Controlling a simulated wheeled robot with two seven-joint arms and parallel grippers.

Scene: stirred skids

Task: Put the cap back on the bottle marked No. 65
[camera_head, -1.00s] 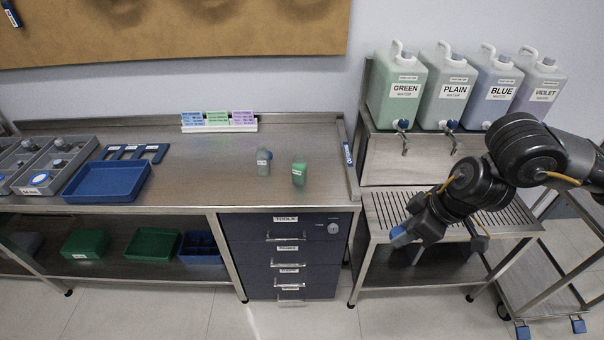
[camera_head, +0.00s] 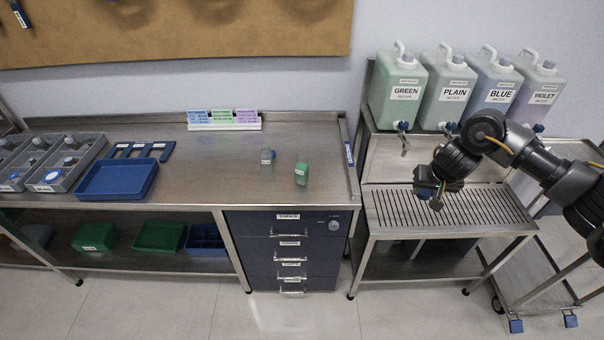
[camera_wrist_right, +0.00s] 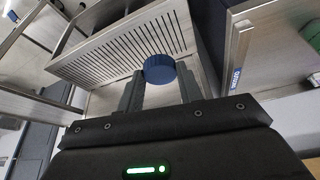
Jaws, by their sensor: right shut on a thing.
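My right gripper (camera_head: 430,197) is over the slotted drain top, below the water jugs in the head view. In the right wrist view it is shut on a blue round cap (camera_wrist_right: 160,69), held at the fingertips. Two small bottles stand on the bench, left of the gripper: a grey, clear-looking bottle (camera_head: 267,158) and a green bottle (camera_head: 302,174). Their labels are too small to read, so I cannot tell which is No. 65. My left gripper is in neither view.
The slotted drain stand (camera_head: 385,222) is right of the bench. Jugs marked GREEN (camera_head: 405,94), PLAIN (camera_head: 455,96), BLUE and VIOLET stand behind it with taps. A blue tray (camera_head: 117,180) and grey sorting boxes (camera_head: 60,177) lie on the left. The bench middle is clear.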

